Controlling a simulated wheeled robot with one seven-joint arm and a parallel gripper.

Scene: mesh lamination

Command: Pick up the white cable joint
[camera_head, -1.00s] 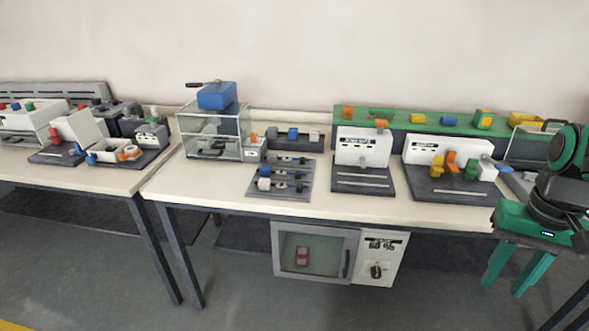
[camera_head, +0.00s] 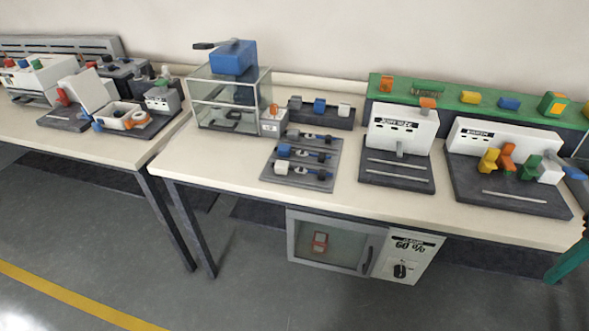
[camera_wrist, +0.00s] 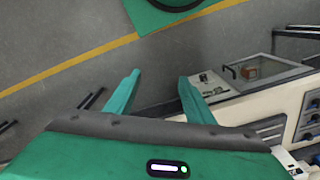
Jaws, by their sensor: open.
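A white cable joint (camera_head: 281,167) sits at the front left of a grey cable plate (camera_head: 324,184) on the right-hand table in the head view. Blue and dark blocks share that plate. Another white block (camera_head: 344,110) sits at the right end of a dark rack (camera_head: 335,122) behind it; I cannot tell which white piece is the named joint. My gripper (camera_wrist: 159,76) is open and empty in the wrist view, above the floor. Only a teal part of it shows at the right edge of the head view, well away from the plate.
A glass box (camera_head: 228,104) with a blue top stands left of the plate. White machines (camera_head: 401,128) with dark bases stand to the right. A cabinet (camera_head: 335,243) hangs under the table (camera_head: 228,171). A gap separates the left table (camera_head: 95,144).

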